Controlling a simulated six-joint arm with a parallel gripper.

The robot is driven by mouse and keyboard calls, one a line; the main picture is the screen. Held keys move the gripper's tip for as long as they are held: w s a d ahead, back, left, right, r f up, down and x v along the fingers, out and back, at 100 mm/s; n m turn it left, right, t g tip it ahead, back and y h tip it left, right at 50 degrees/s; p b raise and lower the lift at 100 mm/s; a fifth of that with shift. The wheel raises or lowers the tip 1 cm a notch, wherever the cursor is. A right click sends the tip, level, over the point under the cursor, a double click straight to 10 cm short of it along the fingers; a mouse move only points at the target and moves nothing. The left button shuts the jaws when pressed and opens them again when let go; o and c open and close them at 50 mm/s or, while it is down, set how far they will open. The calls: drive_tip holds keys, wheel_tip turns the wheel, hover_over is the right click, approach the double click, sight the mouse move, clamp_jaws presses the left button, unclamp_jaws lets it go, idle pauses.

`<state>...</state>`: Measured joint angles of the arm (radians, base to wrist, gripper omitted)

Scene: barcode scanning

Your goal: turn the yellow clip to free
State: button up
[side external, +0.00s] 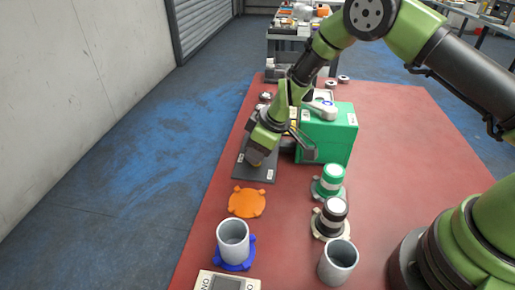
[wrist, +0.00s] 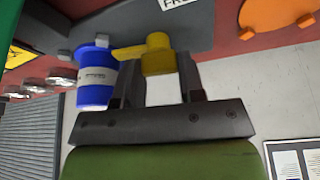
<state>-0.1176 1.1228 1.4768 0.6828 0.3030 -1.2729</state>
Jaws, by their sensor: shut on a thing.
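The yellow clip (wrist: 158,52) shows in the wrist view as a rounded knob with a flat arm pointing left. My gripper (wrist: 160,70) is shut on the knob, with a dark finger on each side. The clip is at the dark grey plate (wrist: 200,28), whose white label (wrist: 176,4) is partly cut off and seems to start with "FR". In the side view my gripper (side external: 257,163) is down at the dark plate (side external: 262,175) and mostly hides the clip there. I cannot tell the clip's exact angle.
A green box (side external: 328,137) stands right of the plate. An orange disc (side external: 246,203) lies in front. Grey cups (side external: 233,235) and capped cylinders (side external: 332,178) stand nearer the camera. A blue cylinder (wrist: 97,78) is close to my fingers in the wrist view.

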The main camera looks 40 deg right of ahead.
drive_tip(key=shift+m+t+h, duration=0.3)
drive_tip(key=shift+m+h, duration=0.1)
drive_tip(key=shift+m, duration=0.9)
drive_tip(key=o, duration=0.9)
drive_tip(key=shift+o, duration=0.2)
drive_tip(key=v, duration=1)
